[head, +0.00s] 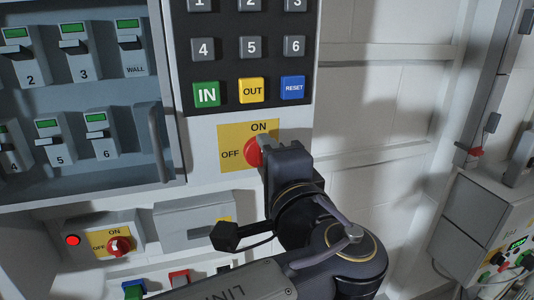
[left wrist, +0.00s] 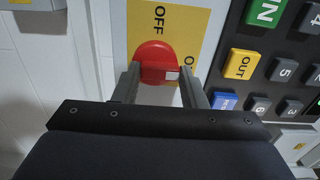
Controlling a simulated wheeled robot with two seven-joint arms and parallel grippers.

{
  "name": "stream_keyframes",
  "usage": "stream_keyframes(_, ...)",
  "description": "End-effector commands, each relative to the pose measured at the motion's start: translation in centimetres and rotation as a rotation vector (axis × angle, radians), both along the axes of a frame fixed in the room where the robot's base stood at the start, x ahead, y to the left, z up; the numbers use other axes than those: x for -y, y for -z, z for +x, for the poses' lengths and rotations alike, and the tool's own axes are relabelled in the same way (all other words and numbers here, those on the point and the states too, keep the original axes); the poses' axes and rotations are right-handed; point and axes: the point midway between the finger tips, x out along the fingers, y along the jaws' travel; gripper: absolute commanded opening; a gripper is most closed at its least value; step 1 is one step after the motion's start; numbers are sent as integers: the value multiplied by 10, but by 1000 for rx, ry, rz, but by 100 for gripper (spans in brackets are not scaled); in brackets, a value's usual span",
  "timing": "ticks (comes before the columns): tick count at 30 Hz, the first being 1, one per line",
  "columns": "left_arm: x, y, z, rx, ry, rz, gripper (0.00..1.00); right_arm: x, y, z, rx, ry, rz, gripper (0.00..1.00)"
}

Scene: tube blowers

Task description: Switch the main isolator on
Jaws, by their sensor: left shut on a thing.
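The main isolator is a round red rotary knob (head: 252,153) on a yellow plate (head: 230,133), with OFF at the left and ON at the top. My left gripper (head: 262,155) is at the knob and hides its right side in the head view. In the left wrist view the red knob (left wrist: 155,58) lies between the fingers of the left gripper (left wrist: 160,80), which are shut on it. A pale mark on the knob (left wrist: 172,75) lies on the side towards the ON lettering. My right gripper is not in view.
Above the knob is a black keypad (head: 250,55) with IN, OUT and RESET keys. At lower left are a smaller red ON/OFF switch (head: 118,246) and a lit red lamp (head: 73,240). A numbered breaker cabinet (head: 160,140) stands left. A control box (head: 490,235) is at far right.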

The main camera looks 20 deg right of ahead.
Motion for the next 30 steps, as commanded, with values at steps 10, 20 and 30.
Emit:
stream_keyframes(10, 0, 2, 0, -3, 0, 39, 15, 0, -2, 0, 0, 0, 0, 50)
stream_keyframes(20, 1, 2, 0, -3, 0, 39, 47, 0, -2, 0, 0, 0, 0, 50)
stream_keyframes(30, 0, 0, 0, -2, 0, 36, 60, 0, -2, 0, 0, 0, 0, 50)
